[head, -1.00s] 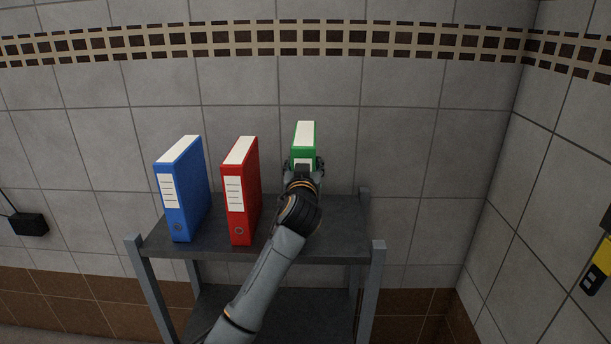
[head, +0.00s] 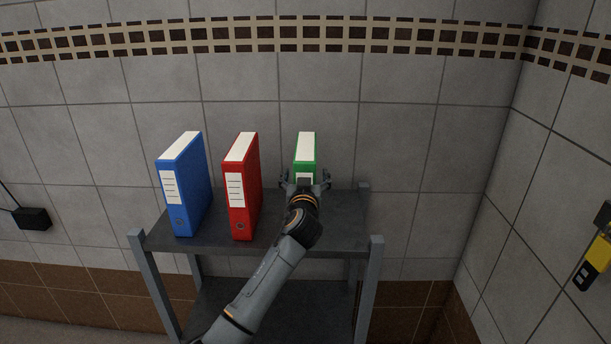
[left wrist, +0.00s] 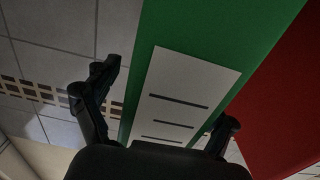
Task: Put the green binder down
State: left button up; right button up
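The green binder (head: 306,150) stands upright at the right of the dark shelf top (head: 342,228); its lower part is hidden behind my gripper and arm. My left gripper (head: 306,178) is in front of it with its fingers spread to either side. In the left wrist view, the binder's green spine with its white label (left wrist: 185,95) fills the middle, between the open fingers (left wrist: 166,97). A gap shows between the left-hand finger and the spine. My right gripper is not in view.
A red binder (head: 241,190) and a blue binder (head: 183,190) stand upright to the left on the same shelf top. A tiled wall is close behind. The shelf's right end is clear, with corner posts (head: 372,270).

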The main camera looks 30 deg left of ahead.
pick_arm(q)
jog(key=b+v, duration=0.3)
jog(key=v, duration=0.9)
jog(key=shift+a, duration=0.1)
